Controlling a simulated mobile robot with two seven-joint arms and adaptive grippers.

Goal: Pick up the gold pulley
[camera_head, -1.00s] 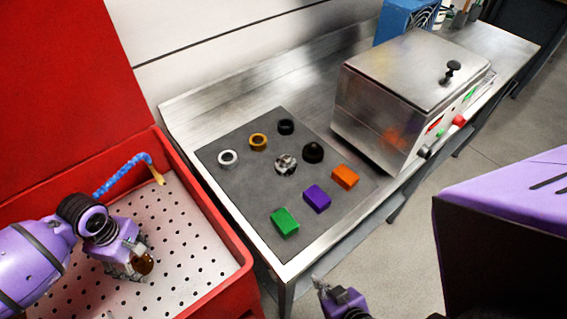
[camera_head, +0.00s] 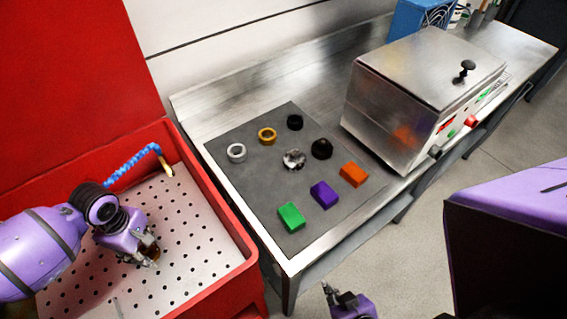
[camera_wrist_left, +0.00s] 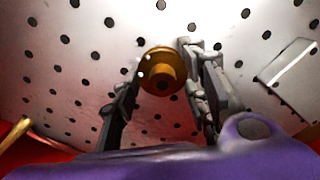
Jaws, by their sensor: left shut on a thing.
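The gold pulley (camera_wrist_left: 163,70) is a round brass-coloured part with a flange and a dark centre. It sits between the two fingers of my left gripper (camera_wrist_left: 163,88) in the left wrist view. In the head view my left gripper (camera_head: 150,256) is over the perforated floor of the red bin (camera_head: 205,190), shut on the pulley, which is mostly hidden by the fingers there. I cannot tell how far the pulley is above the floor. My right gripper (camera_head: 330,290) shows only in part at the bottom edge, away from the pulley; its jaw opening is unclear.
A blue hose with a tan nozzle (camera_head: 135,163) hangs at the bin's back wall. On the steel bench, a grey mat (camera_head: 245,190) holds several rings, dark round parts and green, purple and orange blocks. A steel box machine (camera_head: 420,95) stands to the right.

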